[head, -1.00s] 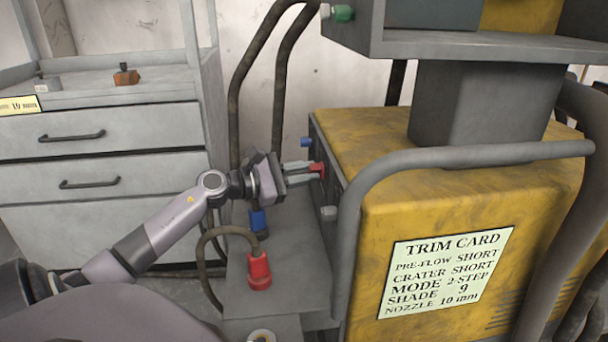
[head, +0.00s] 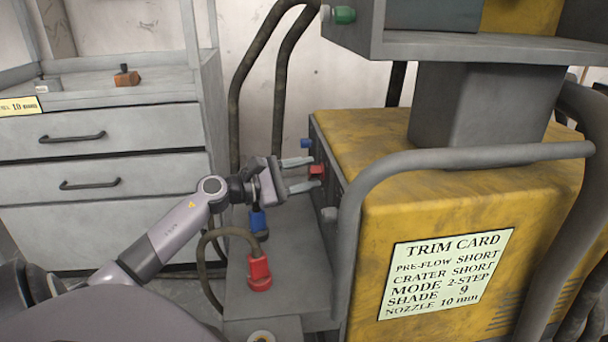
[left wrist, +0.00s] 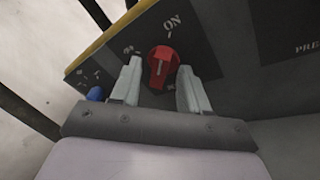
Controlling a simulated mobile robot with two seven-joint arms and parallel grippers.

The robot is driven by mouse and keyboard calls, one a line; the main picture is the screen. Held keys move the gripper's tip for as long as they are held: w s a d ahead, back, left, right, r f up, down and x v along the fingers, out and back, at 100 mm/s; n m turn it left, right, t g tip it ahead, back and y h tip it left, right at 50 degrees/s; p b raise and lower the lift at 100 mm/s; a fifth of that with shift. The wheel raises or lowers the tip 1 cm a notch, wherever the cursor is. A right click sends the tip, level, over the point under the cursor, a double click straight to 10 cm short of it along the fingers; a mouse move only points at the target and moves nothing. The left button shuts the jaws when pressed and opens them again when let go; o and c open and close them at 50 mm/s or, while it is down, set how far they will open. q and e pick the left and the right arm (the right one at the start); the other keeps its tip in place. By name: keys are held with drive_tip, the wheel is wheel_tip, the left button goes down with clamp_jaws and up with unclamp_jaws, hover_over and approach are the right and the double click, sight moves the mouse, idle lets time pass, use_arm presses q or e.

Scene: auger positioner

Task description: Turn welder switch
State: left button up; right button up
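The yellow welder (head: 450,220) stands at the right, with its dark control panel facing left. Its red switch (head: 316,171) sticks out of that panel. In the left wrist view a gap shows between each finger and the switch (left wrist: 162,85). My right gripper is not in view.
A blue knob (head: 305,143) and a pale knob (head: 328,213) flank the switch. A grey rail (head: 460,155) curves around the welder. Red (head: 259,272) and blue (head: 258,222) cable plugs stand on the grey shelf below. A drawer cabinet (head: 100,150) is at the left.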

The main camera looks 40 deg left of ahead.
use_arm(q)
drive_tip(key=shift+s, duration=0.15)
drive_tip(key=p+v, duration=0.1)
drive_tip(key=v, duration=0.6)
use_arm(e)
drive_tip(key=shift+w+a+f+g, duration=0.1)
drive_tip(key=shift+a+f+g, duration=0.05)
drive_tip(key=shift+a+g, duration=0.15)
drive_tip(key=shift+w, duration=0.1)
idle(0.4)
